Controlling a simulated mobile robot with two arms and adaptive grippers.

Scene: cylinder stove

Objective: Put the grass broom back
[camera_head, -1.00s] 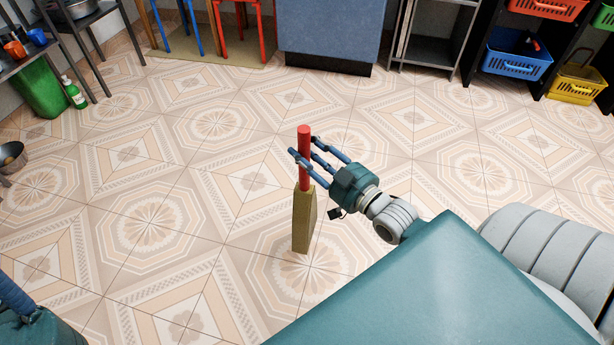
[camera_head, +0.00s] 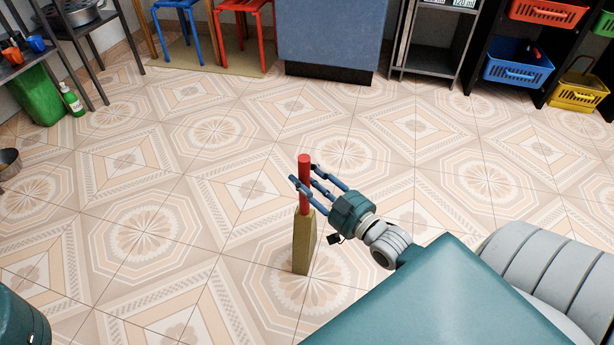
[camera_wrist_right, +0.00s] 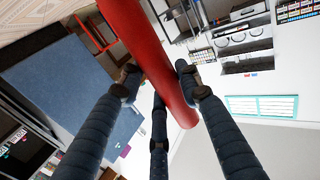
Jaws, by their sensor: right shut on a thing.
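The grass broom (camera_head: 304,245) has a red handle and a tan brush end. It hangs upright in the middle of the head view, brush end down. My right gripper (camera_head: 306,186) is shut around the red handle just above the brush. In the right wrist view the red handle (camera_wrist_right: 150,62) runs diagonally between the dark fingers. I cannot tell the exact gap between the brush and the floor. My left gripper is not in view; only a teal piece of my own body shows at the lower left.
A blue-grey cabinet (camera_head: 330,38) stands at the back, with blue and red stools (camera_head: 243,10) to its left. A dark shelf with a blue basket (camera_head: 517,66) and a yellow basket (camera_head: 578,93) is at the back right. A green bin (camera_head: 38,95) and green bottle (camera_head: 71,100) stand at left. The middle floor is clear.

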